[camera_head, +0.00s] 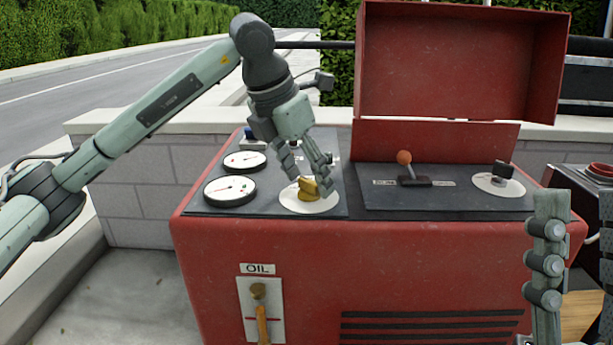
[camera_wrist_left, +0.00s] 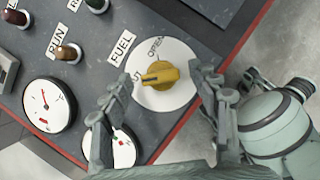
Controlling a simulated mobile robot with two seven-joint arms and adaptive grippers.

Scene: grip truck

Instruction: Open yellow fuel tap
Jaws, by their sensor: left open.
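The yellow fuel tap (camera_head: 308,187) sits on a round white dial (camera_head: 292,207) on the dark top panel of the red machine. In the left wrist view the tap (camera_wrist_left: 160,75) lies beside a FUEL label (camera_wrist_left: 122,47). Its pointed end faces the partly hidden label ending in "UT"; "OPEN" is printed above it. My left gripper (camera_head: 309,177) is over the dial, open, its fingers (camera_wrist_left: 160,88) on either side of the tap. I cannot tell whether they touch it. My right gripper (camera_head: 578,205) is at the lower right, open and away from the tap.
Two round gauges (camera_head: 230,190) lie left of the dial. An orange-knobbed lever (camera_head: 404,158) and another white dial with a black knob (camera_head: 499,182) are to the right. The red lid (camera_head: 450,70) stands raised behind. An OIL gauge (camera_head: 258,290) is on the front.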

